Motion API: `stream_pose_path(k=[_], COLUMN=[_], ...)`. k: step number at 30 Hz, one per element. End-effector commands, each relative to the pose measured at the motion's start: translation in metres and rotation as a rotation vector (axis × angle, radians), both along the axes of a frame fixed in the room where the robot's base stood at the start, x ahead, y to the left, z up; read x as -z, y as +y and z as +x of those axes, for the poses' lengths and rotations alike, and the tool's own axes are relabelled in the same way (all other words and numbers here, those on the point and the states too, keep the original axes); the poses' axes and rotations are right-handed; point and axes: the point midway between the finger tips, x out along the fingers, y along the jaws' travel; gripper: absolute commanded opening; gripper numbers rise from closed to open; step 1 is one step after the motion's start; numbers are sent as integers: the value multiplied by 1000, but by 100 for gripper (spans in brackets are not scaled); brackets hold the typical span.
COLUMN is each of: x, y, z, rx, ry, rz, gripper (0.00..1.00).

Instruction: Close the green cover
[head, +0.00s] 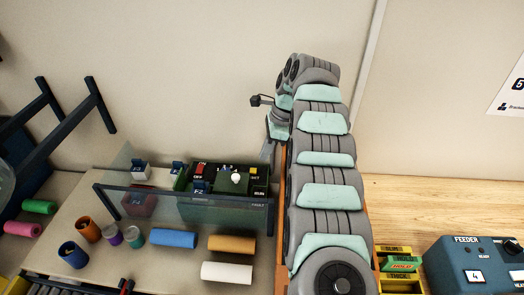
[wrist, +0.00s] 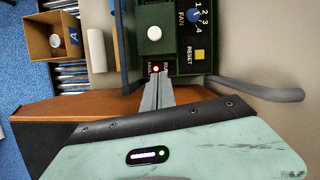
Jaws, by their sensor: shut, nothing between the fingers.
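A dark green control box (head: 218,180) stands on the bench left of my arm in the head view. It carries switches, a white knob and a yellow button. My gripper (head: 267,155) points down by the box's right end. In the wrist view my gripper (wrist: 155,78) is shut and empty, its tips close to a small red-and-white part.
A dark blue bar (head: 150,190) crosses before the box, beside a clear pane (head: 121,160). Coloured rolls, including a blue roll (head: 174,239) and a white roll (head: 226,271), lie in front. A blue FEEDER box (head: 470,262) stands right. A carton (wrist: 40,38) shows in the wrist view.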

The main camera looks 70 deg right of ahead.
Motion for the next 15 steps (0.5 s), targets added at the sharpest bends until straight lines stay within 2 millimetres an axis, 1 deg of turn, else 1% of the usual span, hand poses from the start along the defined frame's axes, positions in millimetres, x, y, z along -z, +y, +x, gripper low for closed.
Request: stream_pose_path(k=[1,4,9,11,12,15], x=[10,30,65,75,74,75], y=[4,6,10,11,14,19], z=[5,11,17,21,28,42], rx=[-4,-4,-1,-2,-3,-2], ry=[1,2,3,3,1,0], rz=[4,2,4,4,0,-3], gripper=[0,0,0,0,0,0])
